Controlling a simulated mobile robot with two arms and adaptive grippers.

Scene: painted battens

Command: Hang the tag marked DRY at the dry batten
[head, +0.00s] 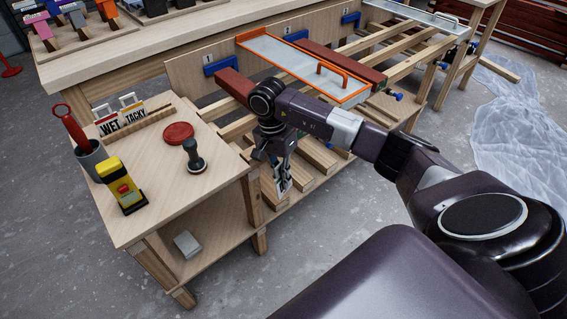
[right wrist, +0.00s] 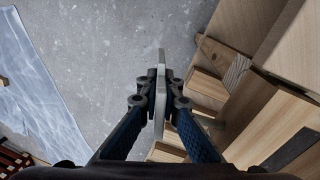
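My right gripper (head: 281,172) hangs down in front of the batten rack, right of the small side table. In the right wrist view, its fingers (right wrist: 160,98) are closed on a thin pale plate (right wrist: 161,62), seen edge-on. It looks like a tag, but I cannot read any marking. The WET tag (head: 109,123) and TACKY tag (head: 134,112) stand in a wooden holder on the side table; no tag reading DRY is legible. Red-painted battens (head: 234,86) lie across the rack; I cannot tell which batten is dry. My left gripper is not in view.
The side table (head: 220,187) carries a yellow device (head: 121,186), a grey cup (head: 91,158), a red disc (head: 178,133) and a dark stamp-like tool (head: 194,155). An orange-edged tray (head: 300,66) lies over the rack. Plastic sheeting (head: 515,125) covers floor at right.

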